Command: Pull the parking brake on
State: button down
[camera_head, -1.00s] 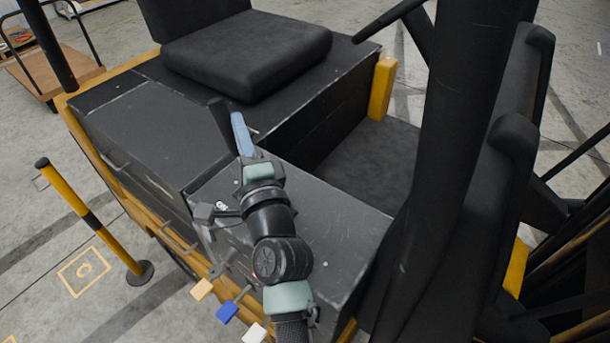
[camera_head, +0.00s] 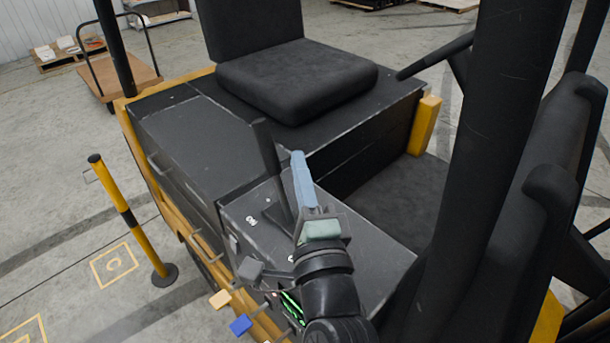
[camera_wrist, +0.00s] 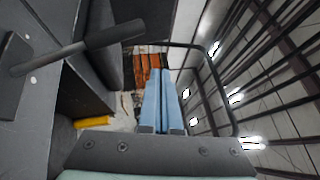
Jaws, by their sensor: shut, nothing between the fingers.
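The parking brake looks to be the black lever (camera_head: 267,150) on the dark side console (camera_head: 240,215) beside the seat. It stands up from the console and leans slightly left in the head view. In the wrist view the lever (camera_wrist: 110,37) runs from its base at the left to a thick grip at upper middle. My gripper (camera_head: 298,160) has blue fingers, shut and empty, just right of the lever in the head view. In the wrist view the closed fingers (camera_wrist: 161,75) lie right of the grip's end, apart from it in the picture. Whether they touch cannot be told.
The black seat (camera_head: 295,80) is behind the console. A thick black post (camera_head: 490,150) stands at right. A yellow-black bollard (camera_head: 130,220) stands on the floor at left.

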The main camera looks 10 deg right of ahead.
jog(key=shift+s+d+r, duration=0.15)
jog(key=shift+s+r, duration=0.05)
jog(key=shift+s, duration=0.4)
jog(key=shift+s+d+r, duration=0.15)
jog(key=shift+s+r, duration=0.05)
jog(key=shift+s, duration=0.35)
jog(key=shift+s+d, duration=0.1)
jog(key=s+a+r+n+t+b, duration=0.1)
jog(key=s+r+n+t+b, duration=0.1)
jog(key=r+n, duration=0.4)
jog(key=s+a+r+n+t+b, duration=0.2)
jog(key=s+r+n, duration=0.3)
jog(key=r, duration=0.7)
jog(key=s+a+r+n+t+h+b, duration=0.1)
jog(key=s+a+r+n+t+b, duration=0.1)
jog(key=r+n, duration=0.5)
notch_tip(320, 180, up, 2)
jog(key=shift+s+r+n+t, duration=0.2)
jog(key=shift+s+n+t, duration=0.2)
jog(key=shift+s+t, duration=0.35)
jog(key=shift+s+a, duration=0.1)
